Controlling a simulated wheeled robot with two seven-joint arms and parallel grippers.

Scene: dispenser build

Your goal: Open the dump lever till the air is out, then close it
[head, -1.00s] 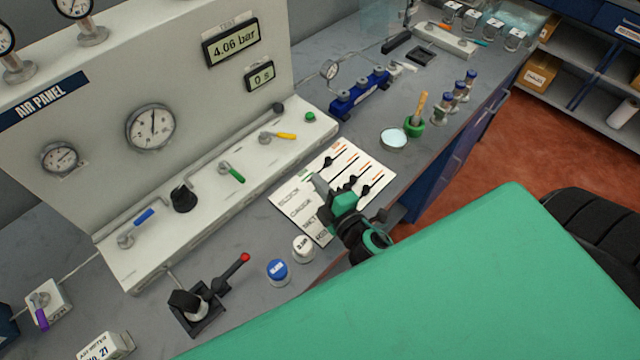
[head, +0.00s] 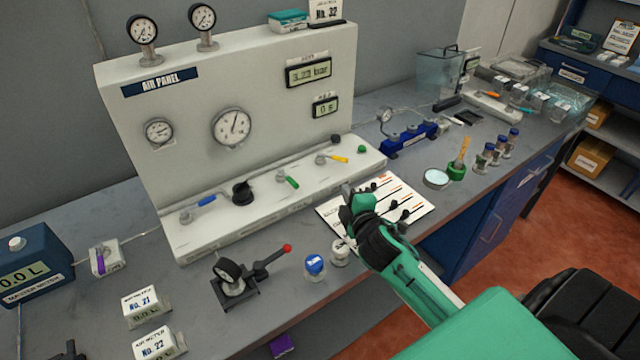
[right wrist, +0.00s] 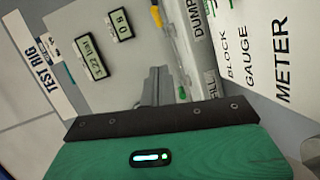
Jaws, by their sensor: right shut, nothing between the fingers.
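The air panel (head: 215,85) stands at the left with coloured levers along its base. The yellow lever (head: 338,159) points right along the base; in the right wrist view the yellow lever (right wrist: 156,15) is beside the DUMP label (right wrist: 202,20). The green lever (head: 291,182) and blue lever (head: 205,201) sit further left. The pressure display (head: 309,72) reads about 3.2 bar; the right wrist view also shows this display (right wrist: 90,56). My right gripper (head: 347,190) is shut and empty, above the label card in front of the panel, apart from the levers. My left gripper is out of view.
A white card (head: 418,207) with sliders lies under my right gripper. A blue-capped jar (head: 314,266), a white-capped jar (head: 340,251) and a red-tipped lever (head: 287,248) stand near the front edge. A blue block (head: 410,139) is behind.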

